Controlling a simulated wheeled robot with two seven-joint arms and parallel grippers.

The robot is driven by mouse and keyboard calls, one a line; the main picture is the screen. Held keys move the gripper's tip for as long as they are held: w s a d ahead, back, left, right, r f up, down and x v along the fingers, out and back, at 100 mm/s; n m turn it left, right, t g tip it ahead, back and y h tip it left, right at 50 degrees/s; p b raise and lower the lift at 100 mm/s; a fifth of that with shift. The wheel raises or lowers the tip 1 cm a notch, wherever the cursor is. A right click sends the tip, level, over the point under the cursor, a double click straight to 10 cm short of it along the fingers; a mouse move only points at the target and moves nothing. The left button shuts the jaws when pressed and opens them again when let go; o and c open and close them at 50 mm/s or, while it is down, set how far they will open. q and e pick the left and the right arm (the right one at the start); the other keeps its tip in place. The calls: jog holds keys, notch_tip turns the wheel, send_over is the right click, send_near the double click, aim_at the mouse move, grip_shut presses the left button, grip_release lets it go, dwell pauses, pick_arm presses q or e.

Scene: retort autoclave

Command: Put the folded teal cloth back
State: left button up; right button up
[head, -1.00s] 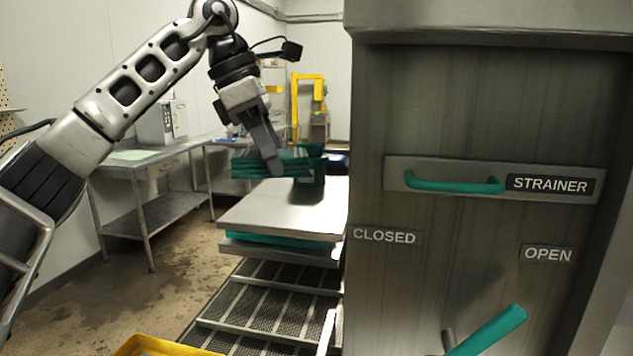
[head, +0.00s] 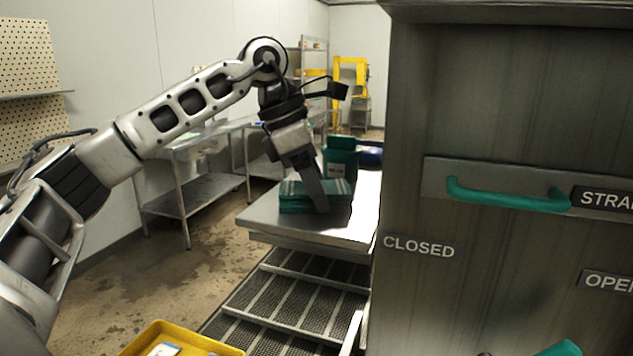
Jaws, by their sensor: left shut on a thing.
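The folded teal cloth (head: 297,197) is a striped, layered stack at the near left part of the steel table top (head: 278,225). My left gripper (head: 318,203) reaches down onto it and is shut on its right part. The cloth looks to be at the level of the top, but I cannot tell whether it rests fully there. The gripper's finger hides part of the cloth. My right gripper is not in view.
A teal container (head: 340,160) stands just behind the cloth, with a dark blue item (head: 370,156) beside it. The big steel cabinet (head: 480,120) with a teal handle (head: 508,197) bounds the right. A yellow bin (head: 178,340) is at the bottom. Bare table top lies in front.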

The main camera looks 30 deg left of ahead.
pick_arm(q)
jog(key=shift+f, duration=0.1)
jog(key=shift+f, duration=0.15)
jog(key=o, duration=0.9)
jog(key=shift+o, duration=0.2)
jog(key=shift+r, duration=0.35)
jog(key=shift+a+r, duration=0.1)
jog(key=shift+r, duration=0.15)
jog(key=v, duration=1.1)
jog(key=shift+r, duration=0.15)
